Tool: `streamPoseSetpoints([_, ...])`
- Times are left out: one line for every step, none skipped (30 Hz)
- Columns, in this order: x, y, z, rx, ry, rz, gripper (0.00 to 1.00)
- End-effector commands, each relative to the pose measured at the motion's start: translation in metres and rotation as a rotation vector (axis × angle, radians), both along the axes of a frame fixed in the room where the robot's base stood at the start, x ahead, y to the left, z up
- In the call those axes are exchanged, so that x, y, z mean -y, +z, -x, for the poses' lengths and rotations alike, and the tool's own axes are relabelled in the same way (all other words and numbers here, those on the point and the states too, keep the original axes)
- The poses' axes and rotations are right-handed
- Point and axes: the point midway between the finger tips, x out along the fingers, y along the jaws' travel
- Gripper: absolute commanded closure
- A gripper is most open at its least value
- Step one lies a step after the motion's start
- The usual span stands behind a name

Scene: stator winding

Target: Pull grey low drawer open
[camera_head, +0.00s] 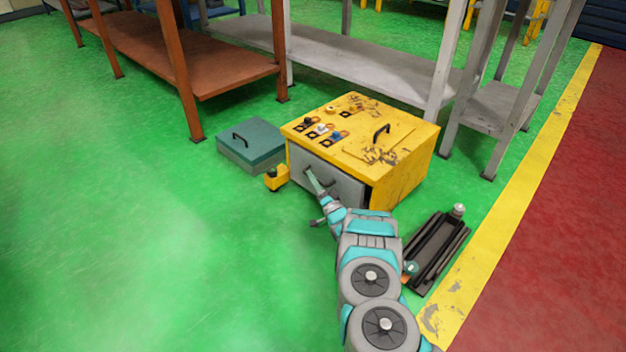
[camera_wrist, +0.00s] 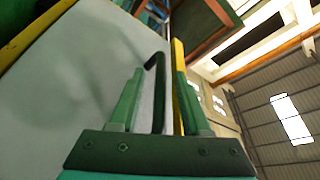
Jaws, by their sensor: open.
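The grey low drawer (camera_head: 341,187) is the front of a yellow cabinet (camera_head: 407,172) standing on the green floor. A dark gap shows at the drawer's right edge, so its front stands slightly out from the body. In the wrist view the pale grey drawer front (camera_wrist: 75,80) fills the left side. Its dark bar handle (camera_wrist: 158,92) reaches down between the two green fingers of my gripper (camera_wrist: 158,98). My gripper (camera_head: 312,176) is at the drawer front in the head view. The fingers are apart on both sides of the handle; contact cannot be told.
A teal box (camera_head: 251,146) with a black handle stands left of the cabinet. A small yellow object (camera_head: 276,178) lies by its front left corner. A black tray-like object (camera_head: 437,250) lies at right. Shelves (camera_head: 200,60) stand behind. The floor at left is clear.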

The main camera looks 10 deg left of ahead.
Motion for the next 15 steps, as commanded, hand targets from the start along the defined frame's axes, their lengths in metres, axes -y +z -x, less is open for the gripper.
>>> streamPoseSetpoints([-0.0023, 0.0007, -0.0036, 0.002, 0.000, 0.001, 0.53])
streamPoseSetpoints([-0.0030, 0.0013, -0.0053, 0.002, -0.001, 0.001, 0.53])
streamPoseSetpoints([-0.0040, 0.0020, -0.0070, 0.001, -0.001, 0.001, 0.53])
streamPoseSetpoints([-0.0046, 0.0023, -0.0079, 0.001, -0.001, 0.001, 0.53])
streamPoseSetpoints([-0.0052, 0.0024, -0.0086, 0.000, -0.002, 0.001, 0.53])
streamPoseSetpoints([-0.0057, 0.0028, -0.0092, 0.000, -0.002, 0.001, 0.53])
streamPoseSetpoints([-0.0060, 0.0029, -0.0095, 0.000, -0.001, 0.000, 0.53])
streamPoseSetpoints([-0.0060, 0.0029, -0.0096, 0.000, -0.001, 0.000, 0.53])
streamPoseSetpoints([-0.0060, 0.0030, -0.0097, 0.000, -0.001, 0.000, 0.53])
streamPoseSetpoints([-0.0060, 0.0030, -0.0097, -0.001, -0.001, -0.001, 0.53])
streamPoseSetpoints([-0.0060, 0.0030, -0.0096, -0.002, -0.002, 0.000, 0.53])
streamPoseSetpoints([-0.0060, 0.0030, -0.0096, -0.002, -0.002, 0.000, 0.53])
streamPoseSetpoints([-0.0059, 0.0030, -0.0095, 0.000, -0.001, 0.000, 0.53])
streamPoseSetpoints([-0.0059, 0.0029, -0.0096, -0.001, -0.002, 0.000, 0.53])
streamPoseSetpoints([-0.0059, 0.0029, -0.0096, 0.000, -0.001, 0.000, 0.57])
